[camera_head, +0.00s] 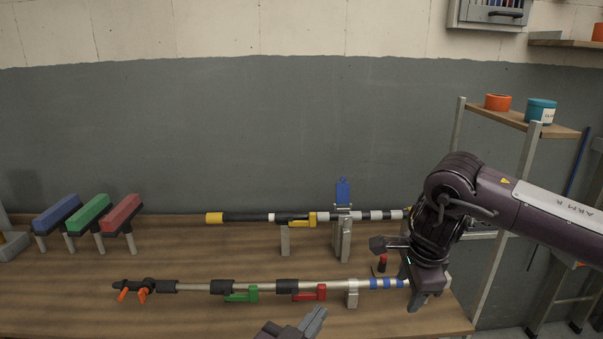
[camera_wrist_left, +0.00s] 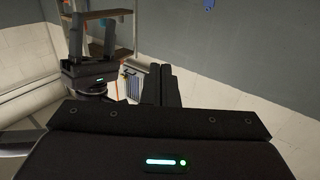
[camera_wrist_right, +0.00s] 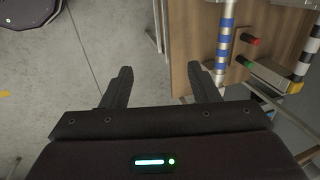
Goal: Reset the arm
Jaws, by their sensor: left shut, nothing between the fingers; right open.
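My left gripper (camera_head: 312,318) shows at the bottom edge of the head view, low in front of the table. In the left wrist view its fingers (camera_wrist_left: 163,88) are together with nothing between them. My right arm reaches in from the right, and its gripper (camera_head: 420,304) points down at the table's right end, by the blue-striped end of the front pole (camera_head: 195,287). In the right wrist view its fingers (camera_wrist_right: 158,92) are wide apart and empty, over the floor beside the table. The striped pole end (camera_wrist_right: 224,45) lies to the right of them.
The table (camera_head: 200,255) bears the front pole with green and red levers, and a rear pole (camera_head: 250,217) on stands. Blue, green and red blocks (camera_head: 90,215) stand at the left. A shelf rack (camera_head: 520,120) with an orange and a teal container stands at right.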

